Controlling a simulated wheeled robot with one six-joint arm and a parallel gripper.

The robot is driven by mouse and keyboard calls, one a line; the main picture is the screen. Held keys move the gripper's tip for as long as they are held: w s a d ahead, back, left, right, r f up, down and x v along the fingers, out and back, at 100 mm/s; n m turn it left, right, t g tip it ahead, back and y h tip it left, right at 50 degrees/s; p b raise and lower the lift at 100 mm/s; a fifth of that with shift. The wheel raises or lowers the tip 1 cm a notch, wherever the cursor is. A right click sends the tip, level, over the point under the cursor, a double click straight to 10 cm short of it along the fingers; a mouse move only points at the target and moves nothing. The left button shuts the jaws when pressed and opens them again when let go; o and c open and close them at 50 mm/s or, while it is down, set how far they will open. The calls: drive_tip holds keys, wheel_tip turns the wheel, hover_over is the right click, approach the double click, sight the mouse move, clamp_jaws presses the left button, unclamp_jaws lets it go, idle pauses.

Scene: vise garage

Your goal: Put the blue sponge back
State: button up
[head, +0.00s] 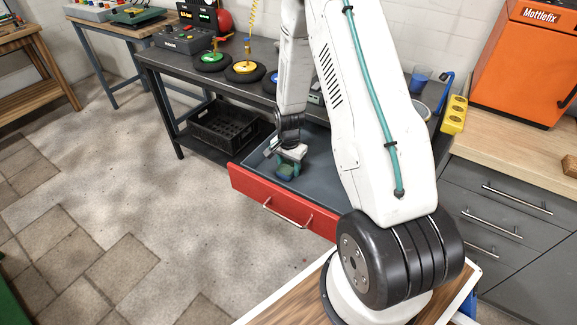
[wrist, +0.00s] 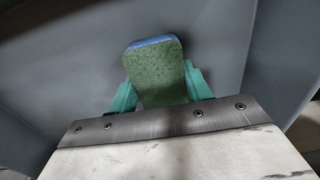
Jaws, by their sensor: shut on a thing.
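The sponge (wrist: 155,75) has a green scouring face and a blue edge in the wrist view. My gripper (wrist: 157,85) is shut on it, with a teal finger on each side. In the head view my gripper (head: 287,170) is low inside the open red-fronted drawer (head: 262,197) of the dark workbench, and the sponge shows as a small blue-green block between the fingers. Grey drawer surfaces surround it in the wrist view. I cannot tell whether the sponge touches the drawer floor.
The dark workbench (head: 255,97) carries several coloured discs and a display box (head: 186,38). A black crate (head: 222,125) sits on its lower shelf. An orange cabinet (head: 520,65) and a yellow block (head: 453,114) stand at the right. The floor left of the drawer is free.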

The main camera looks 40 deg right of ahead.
drive_tip(key=o, duration=1)
wheel_tip(320, 180, up, 12)
wheel_tip(320, 180, up, 8)
drive_tip(key=n, duration=0.2)
hover_over(289, 165)
drive_tip(key=s+a, duration=0.1)
drive_tip(key=a, duration=0.3)
drive_tip(key=s+a+r+n, duration=0.45)
drive_tip(key=s+r, duration=0.25)
drive_tip(key=r, duration=0.3)
drive_tip(key=s+a+r+n, duration=0.2)
drive_tip(key=s+r, duration=0.1)
drive_tip(key=s, duration=0.3)
drive_tip(key=s+a+r+n, duration=0.3)
drive_tip(key=s, duration=0.3)
drive_tip(key=s+a+r+n+t, duration=0.1)
drive_tip(key=s+a+r+n, duration=0.1)
drive_tip(key=s, duration=0.5)
drive_tip(key=shift+a+r+n, duration=0.25)
drive_tip(key=shift+a+r, duration=0.4)
drive_tip(key=shift+r, duration=0.3)
